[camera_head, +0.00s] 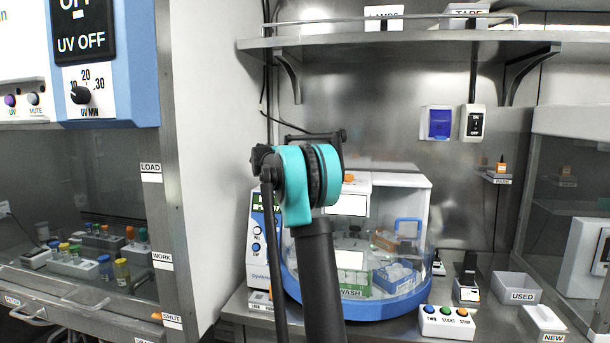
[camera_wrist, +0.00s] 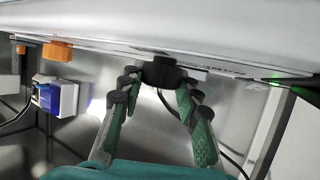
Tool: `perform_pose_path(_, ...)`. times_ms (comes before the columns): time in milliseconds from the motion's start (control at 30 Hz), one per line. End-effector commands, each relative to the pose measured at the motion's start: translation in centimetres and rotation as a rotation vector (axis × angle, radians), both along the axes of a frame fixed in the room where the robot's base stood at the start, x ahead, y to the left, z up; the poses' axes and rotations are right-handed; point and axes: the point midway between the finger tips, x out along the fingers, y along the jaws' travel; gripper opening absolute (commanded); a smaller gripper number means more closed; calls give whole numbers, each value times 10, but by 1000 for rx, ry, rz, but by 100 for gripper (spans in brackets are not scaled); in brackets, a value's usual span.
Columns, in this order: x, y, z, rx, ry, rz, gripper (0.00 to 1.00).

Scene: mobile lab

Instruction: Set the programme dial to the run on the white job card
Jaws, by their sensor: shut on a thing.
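In the wrist view my gripper (camera_wrist: 158,82) has its two teal-padded fingers on either side of a dark round knob (camera_wrist: 162,70), which looks like the programme dial. The knob sits against a white surface, and its pointer and markings cannot be read from here. In the head view my arm covers the gripper and knob in front of the white-and-blue machine (camera_head: 405,185). A white card (camera_head: 350,204) shows beside the arm on the machine, and another white card (camera_head: 350,259) is lower down. Their writing is not legible, and I cannot tell which is the job card.
A box with coloured buttons (camera_head: 447,322) stands at the machine's front right. A grey bin marked USED (camera_head: 514,287) is farther right. A shelf (camera_head: 400,40) hangs above. A cabinet (camera_head: 85,230) stands on the left, with a blue wall socket box (camera_head: 436,123) behind.

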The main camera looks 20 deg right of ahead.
Motion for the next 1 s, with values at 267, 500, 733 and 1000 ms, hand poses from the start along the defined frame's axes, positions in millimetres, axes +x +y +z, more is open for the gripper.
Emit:
perform_pose_path(267, 1, 1, -1, 2, 0, -224, 4)
perform_pose_path(500, 1, 0, -2, 4, 2, -355, 4)
perform_pose_path(733, 0, 0, -2, 5, 2, -416, 4)
perform_pose_path(1000, -1, 0, -2, 6, 2, -430, 4)
